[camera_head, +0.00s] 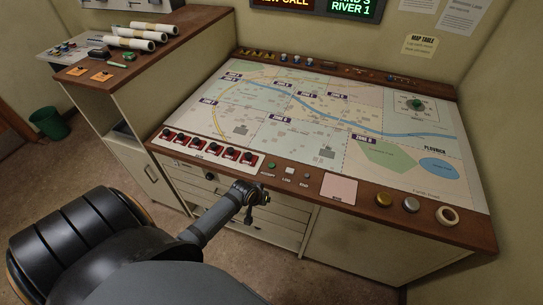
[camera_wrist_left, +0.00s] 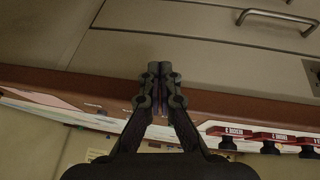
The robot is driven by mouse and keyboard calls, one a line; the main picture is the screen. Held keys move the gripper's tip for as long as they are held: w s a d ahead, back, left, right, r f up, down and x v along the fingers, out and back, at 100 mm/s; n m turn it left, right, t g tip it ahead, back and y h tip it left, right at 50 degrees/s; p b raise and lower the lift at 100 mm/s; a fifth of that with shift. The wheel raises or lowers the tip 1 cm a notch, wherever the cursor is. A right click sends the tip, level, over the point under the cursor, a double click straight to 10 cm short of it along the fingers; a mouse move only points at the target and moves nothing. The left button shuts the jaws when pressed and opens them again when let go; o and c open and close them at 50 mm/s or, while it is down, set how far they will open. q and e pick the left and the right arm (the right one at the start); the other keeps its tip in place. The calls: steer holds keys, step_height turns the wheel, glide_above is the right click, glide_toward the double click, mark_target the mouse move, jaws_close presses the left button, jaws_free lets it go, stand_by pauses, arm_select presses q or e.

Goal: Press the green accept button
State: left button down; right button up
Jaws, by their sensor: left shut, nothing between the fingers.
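The small green button (camera_head: 271,165) is on the wooden front edge of the map table, left of a white button (camera_head: 289,169) and a grey one (camera_head: 306,174). Its label is too small to read surely. My left gripper (camera_head: 264,198) is shut and empty, in front of the table edge and just below the green button in the head view, apart from it. In the left wrist view the closed fingertips (camera_wrist_left: 160,72) show against the wooden edge and the drawer fronts. I cannot make out the green button there. My right gripper is in neither view.
A row of red switches (camera_head: 208,148) lies left of the green button; some also show in the left wrist view (camera_wrist_left: 268,137). Drawers with handles (camera_wrist_left: 280,17) are below the edge.

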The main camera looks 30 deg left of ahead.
arm_select(q)
steer(key=w+a+r+t+p, duration=0.1)
steer(key=w+r, duration=0.3)
steer(key=r, duration=0.2)
step_height(320, 180, up, 9)
steer(key=n+t+p, duration=0.2)
steer(key=n, duration=0.3)
glide_above(270, 166)
steer(key=shift+f, duration=0.15)
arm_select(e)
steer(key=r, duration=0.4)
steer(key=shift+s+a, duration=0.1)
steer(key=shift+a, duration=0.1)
arm_select(q)
steer(key=shift+s, duration=0.1)
step_height(270, 166, down, 7)
steer(key=b, duration=0.8)
steer(key=shift+f, duration=0.15)
steer(key=shift+f+b, duration=0.45)
steer(key=shift+f, duration=0.4)
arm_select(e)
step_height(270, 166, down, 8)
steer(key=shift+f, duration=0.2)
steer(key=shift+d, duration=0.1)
